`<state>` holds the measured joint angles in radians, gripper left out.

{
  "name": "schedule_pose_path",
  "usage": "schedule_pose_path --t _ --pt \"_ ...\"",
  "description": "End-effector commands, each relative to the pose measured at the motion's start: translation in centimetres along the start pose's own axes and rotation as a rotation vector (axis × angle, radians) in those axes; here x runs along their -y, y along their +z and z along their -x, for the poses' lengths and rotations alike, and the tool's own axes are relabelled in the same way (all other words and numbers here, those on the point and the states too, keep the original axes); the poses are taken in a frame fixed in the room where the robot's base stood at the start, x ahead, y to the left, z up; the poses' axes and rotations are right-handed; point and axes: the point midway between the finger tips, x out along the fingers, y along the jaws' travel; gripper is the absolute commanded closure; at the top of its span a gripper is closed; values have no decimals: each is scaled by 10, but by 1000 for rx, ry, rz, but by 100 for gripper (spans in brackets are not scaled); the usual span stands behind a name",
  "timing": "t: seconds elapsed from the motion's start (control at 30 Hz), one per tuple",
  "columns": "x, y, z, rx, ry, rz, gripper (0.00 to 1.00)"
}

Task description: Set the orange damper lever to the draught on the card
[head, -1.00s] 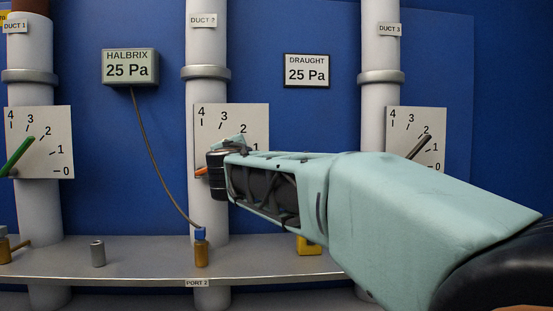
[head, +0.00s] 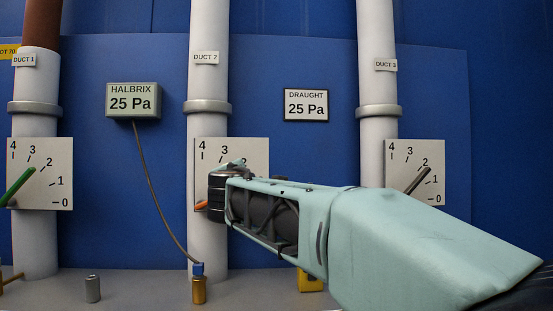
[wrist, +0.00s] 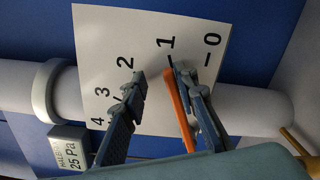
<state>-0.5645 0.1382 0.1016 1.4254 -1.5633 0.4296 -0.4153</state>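The orange damper lever (wrist: 176,98) is on the white dial plate (wrist: 100,30) of duct 2. In the wrist view its tip is close to the 1 mark. My gripper (wrist: 163,77) is open with its fingers on either side of the lever. The lever lies along the finger on the 0 side, seemingly touching it; a gap separates it from the other finger. In the head view my arm hides most of the lever; only a bit of orange (head: 201,205) shows. The draught card (head: 306,104) reads 25 Pa. The Halbrix gauge (head: 133,101) also reads 25 Pa.
Duct 1 has a green lever (head: 20,187) and duct 3 a dark lever (head: 417,181). A cable runs from the gauge to a brass port fitting (head: 199,289) on the shelf. A grey cylinder (head: 92,289) and a yellow object (head: 311,280) stand on the shelf.

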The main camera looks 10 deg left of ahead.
Motion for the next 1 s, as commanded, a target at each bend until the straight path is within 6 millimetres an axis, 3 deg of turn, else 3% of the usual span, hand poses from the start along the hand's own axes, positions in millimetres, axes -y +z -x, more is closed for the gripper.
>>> schedule_pose_path --t 0.5,1.0 --pt "-65 28 0 3 3 -3 74" --pt "-76 31 0 0 2 0 74"
